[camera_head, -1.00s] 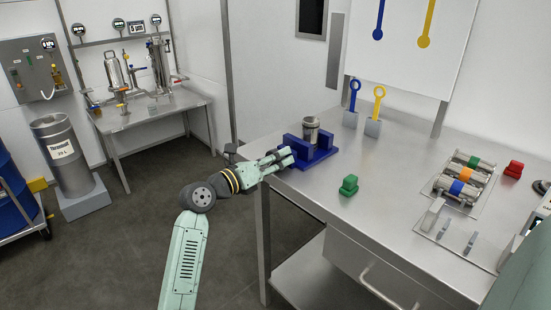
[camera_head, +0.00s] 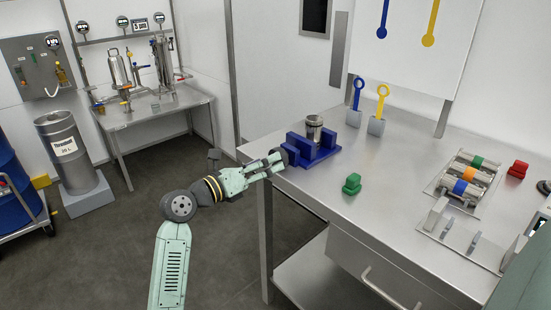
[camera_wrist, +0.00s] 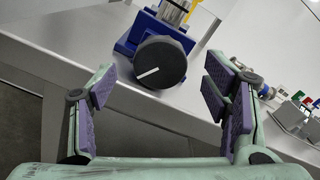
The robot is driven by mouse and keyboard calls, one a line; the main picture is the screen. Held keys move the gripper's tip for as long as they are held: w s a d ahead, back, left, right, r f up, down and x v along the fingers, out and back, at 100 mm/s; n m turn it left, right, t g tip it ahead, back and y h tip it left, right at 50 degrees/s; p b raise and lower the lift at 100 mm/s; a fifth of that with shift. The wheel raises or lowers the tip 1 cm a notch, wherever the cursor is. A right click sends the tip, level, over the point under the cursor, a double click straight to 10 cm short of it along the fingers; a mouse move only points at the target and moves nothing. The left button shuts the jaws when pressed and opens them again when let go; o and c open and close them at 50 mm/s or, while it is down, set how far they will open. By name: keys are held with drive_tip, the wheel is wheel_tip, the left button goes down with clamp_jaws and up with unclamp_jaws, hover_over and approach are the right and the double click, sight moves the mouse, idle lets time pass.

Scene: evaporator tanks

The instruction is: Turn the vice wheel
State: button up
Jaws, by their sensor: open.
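The blue vice (camera_head: 318,153) sits at the left edge of the steel table, with a metal cylinder (camera_head: 314,127) standing upright in it. Its black round vice wheel (camera_wrist: 160,62) faces me in the wrist view, with a white mark pointing from lower left to upper right. In the head view the wheel (camera_head: 291,154) shows at the front of the vice, partly hidden by my gripper. My gripper (camera_head: 276,163) is open in front of the wheel. In the wrist view its padded fingers (camera_wrist: 158,92) stand wide to either side of the wheel, with gaps on both sides.
A green block (camera_head: 352,184) lies on the table right of the vice. Blue (camera_head: 357,95) and yellow (camera_head: 382,100) ring-topped tools stand in grey holders behind. A rack of banded cylinders (camera_head: 466,181) and a red block (camera_head: 518,170) are farther right. The table between is clear.

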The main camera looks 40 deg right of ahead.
drive_tip(key=a, duration=0.6)
drive_tip(key=shift+s+a, duration=0.3)
drive_tip(key=shift+a, duration=0.05)
